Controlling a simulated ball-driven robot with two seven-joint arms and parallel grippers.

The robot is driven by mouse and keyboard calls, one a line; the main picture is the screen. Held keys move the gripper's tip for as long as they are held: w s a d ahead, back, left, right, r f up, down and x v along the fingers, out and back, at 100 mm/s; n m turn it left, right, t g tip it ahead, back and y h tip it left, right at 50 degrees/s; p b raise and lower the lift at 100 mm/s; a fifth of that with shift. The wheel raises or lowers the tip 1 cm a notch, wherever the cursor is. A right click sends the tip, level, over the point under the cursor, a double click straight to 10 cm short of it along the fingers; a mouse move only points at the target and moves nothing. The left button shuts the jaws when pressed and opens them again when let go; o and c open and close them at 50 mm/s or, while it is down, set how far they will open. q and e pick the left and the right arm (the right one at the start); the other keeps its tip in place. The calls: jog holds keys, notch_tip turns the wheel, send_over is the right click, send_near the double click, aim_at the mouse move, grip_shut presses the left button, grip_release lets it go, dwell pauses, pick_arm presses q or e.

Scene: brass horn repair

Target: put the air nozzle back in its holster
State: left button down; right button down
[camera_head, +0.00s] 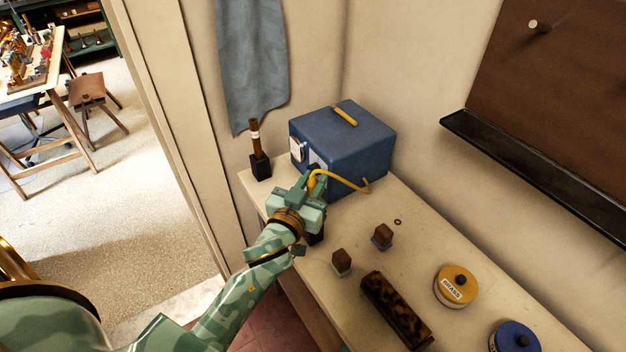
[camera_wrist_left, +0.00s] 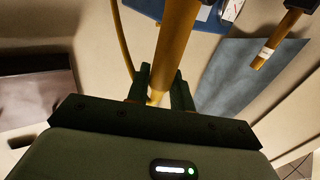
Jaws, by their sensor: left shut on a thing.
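My left gripper (camera_head: 310,186) is shut on the yellow air nozzle (camera_head: 315,179) in front of the blue box. In the left wrist view the nozzle (camera_wrist_left: 175,42) runs as a yellow rod between the two fingers (camera_wrist_left: 161,88). A yellow hose (camera_head: 345,181) curves from the nozzle along the front of the box. A dark block (camera_head: 315,239) shows just below the gripper, mostly hidden by it; I cannot tell if it is the holster. My right gripper is not in view.
The blue box (camera_head: 350,138) stands at the bench's back. Left of it, a brown-handled tool (camera_head: 254,136) stands in a black holder (camera_head: 260,167). Small wooden blocks (camera_head: 341,262), a tortoiseshell case (camera_head: 394,308), yellow tin (camera_head: 456,286) and blue tin (camera_head: 513,338) lie nearer. A cloth (camera_head: 250,70) hangs behind.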

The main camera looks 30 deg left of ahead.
pick_arm(q)
jog(key=shift+f+b, duration=1.2)
jog(key=shift+f, duration=0.65)
jog(key=shift+p, duration=0.6)
jog(key=shift+f, duration=0.1)
dwell(0.4)
jog(key=shift+f+b, duration=0.35)
jog(key=shift+f+b, duration=1.75)
jog(key=shift+f, duration=0.75)
jog(key=c, duration=1.1)
grip_release()
jog(key=shift+c, duration=0.2)
